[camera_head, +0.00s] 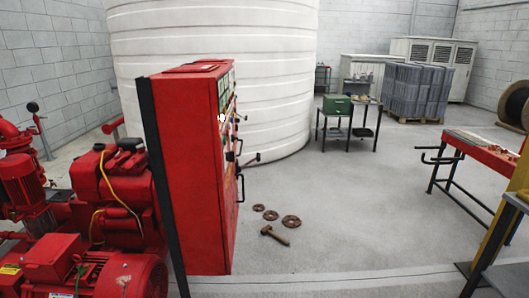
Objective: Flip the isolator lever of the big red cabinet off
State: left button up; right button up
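The big red cabinet (190,165) stands left of the middle, seen mostly from its side. Its front panel (226,120) faces right and shows at a steep angle. Neither of my grippers is in view.
Red pump machinery (110,275) fills the lower left, close to the cabinet. A hammer (274,235) and round flanges (291,221) lie on the floor before the cabinet. A red workbench (484,150) stands at right.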

aim_at(258, 158)
jog(key=i+l, duration=1)
jog(key=i, duration=0.25)
jog(key=i+l+u, duration=0.15)
jog(key=i+l, duration=0.9)
jog(key=i, duration=0.25)
